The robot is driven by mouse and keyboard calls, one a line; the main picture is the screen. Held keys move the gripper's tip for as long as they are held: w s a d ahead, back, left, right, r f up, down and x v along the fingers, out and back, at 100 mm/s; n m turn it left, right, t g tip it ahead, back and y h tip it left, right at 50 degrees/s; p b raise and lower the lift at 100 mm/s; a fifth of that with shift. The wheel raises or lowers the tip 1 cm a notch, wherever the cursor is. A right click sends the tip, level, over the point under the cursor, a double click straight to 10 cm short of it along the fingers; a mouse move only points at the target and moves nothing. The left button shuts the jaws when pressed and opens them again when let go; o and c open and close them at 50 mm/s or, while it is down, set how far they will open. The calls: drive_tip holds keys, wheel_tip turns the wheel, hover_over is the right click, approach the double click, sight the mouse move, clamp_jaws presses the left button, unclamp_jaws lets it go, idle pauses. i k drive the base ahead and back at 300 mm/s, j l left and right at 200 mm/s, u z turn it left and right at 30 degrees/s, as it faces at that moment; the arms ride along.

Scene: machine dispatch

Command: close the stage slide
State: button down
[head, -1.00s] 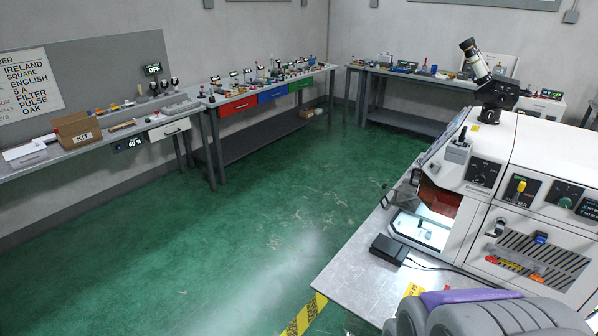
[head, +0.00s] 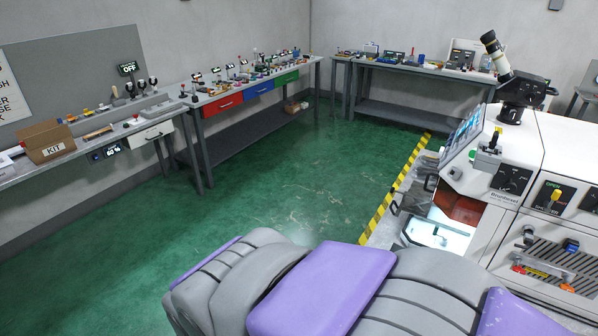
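The white machine (head: 555,150) stands at the right with an opening low in its left side. Inside the opening a brightly lit white surface (head: 425,231) shows beside a reddish-brown panel (head: 462,208). I cannot tell for sure which part is the stage slide, or how far out it is. A dark handle-like bracket (head: 396,203) stands just left of the opening. My grey and purple arm spans the bottom foreground and hides the area below the opening. My gripper is not in view.
A yellow-black striped edge (head: 395,190) runs along the machine's table. A microscope-like eyepiece (head: 496,52) tops the machine. Benches with small items line the left wall and back. A cardboard KIT box (head: 48,142) sits at left. The green floor (head: 250,190) between is clear.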

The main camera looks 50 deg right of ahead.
sight(420, 208)
drive_tip(key=i+z, duration=0.2)
drive_tip(key=i, duration=0.25)
drive_tip(key=i+j+z, duration=0.25)
drive_tip(key=i, duration=0.2)
drive_tip(key=i+j+z, duration=0.2)
drive_tip(key=i, duration=0.3)
drive_tip(key=i+l+z, duration=0.2)
drive_tip(key=z, duration=0.25)
drive_tip(key=i+l+z, duration=0.1)
drive_tip(key=z, duration=0.35)
drive_tip(key=i+z, duration=0.3)
drive_tip(key=z, duration=0.15)
drive_tip(key=i+z, duration=0.2)
drive_tip(key=z, duration=0.25)
drive_tip(key=i+l+z, duration=0.4)
drive_tip(key=i, duration=0.35)
drive_tip(key=l, duration=0.1)
